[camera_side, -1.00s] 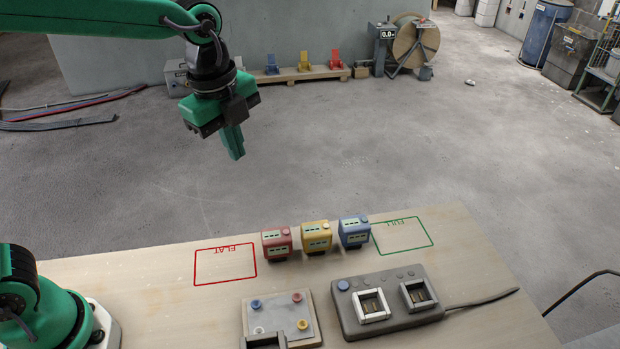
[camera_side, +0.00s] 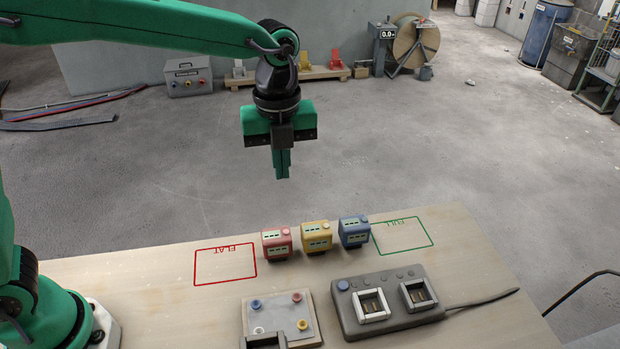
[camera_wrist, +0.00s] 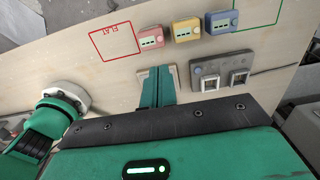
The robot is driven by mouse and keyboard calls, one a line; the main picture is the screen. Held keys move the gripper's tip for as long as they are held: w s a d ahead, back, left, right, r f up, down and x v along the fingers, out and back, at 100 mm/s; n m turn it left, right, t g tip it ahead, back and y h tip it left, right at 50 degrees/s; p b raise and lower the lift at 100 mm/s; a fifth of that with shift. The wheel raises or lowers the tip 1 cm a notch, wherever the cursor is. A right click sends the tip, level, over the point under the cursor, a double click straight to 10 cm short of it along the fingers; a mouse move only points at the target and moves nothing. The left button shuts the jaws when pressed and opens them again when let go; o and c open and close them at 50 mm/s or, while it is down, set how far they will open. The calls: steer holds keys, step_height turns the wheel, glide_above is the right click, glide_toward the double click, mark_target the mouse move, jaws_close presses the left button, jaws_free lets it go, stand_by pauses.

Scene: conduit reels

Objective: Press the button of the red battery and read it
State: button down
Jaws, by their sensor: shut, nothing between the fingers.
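The red battery (camera_side: 277,243) stands on the wooden table, leftmost in a row of three, with a pale round button on top and a small panel with dark marks on its front. It also shows in the wrist view (camera_wrist: 151,40). The yellow battery (camera_side: 316,237) and the blue battery (camera_side: 354,232) stand to its right. My gripper (camera_side: 282,176) is shut and empty, pointing down, and appears above the red battery in the side view. In the wrist view its fingers (camera_wrist: 158,72) point toward the table, below the red battery in the picture.
A red outline marked FLAT (camera_side: 225,265) lies left of the batteries and a green outline marked FULL (camera_side: 402,236) right; both are empty. A grey two-bay charger (camera_side: 386,318) and a plate with coloured buttons (camera_side: 281,312) lie in front of the batteries.

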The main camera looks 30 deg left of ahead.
mark_target(284, 231)
steer(key=shift+f, duration=0.15)
step_height(284, 231, down, 14)
steer(key=shift+r, duration=0.1)
stand_by(0.7)
steer(key=shift+f, duration=0.4)
steer(key=shift+s+a+f, duration=0.1)
steer(key=shift+f, duration=0.5)
steer(key=shift+r, duration=0.15)
step_height(284, 231, up, 15)
steer(key=shift+w+d, duration=0.35)
steer(key=shift+w, duration=0.1)
stand_by(0.6)
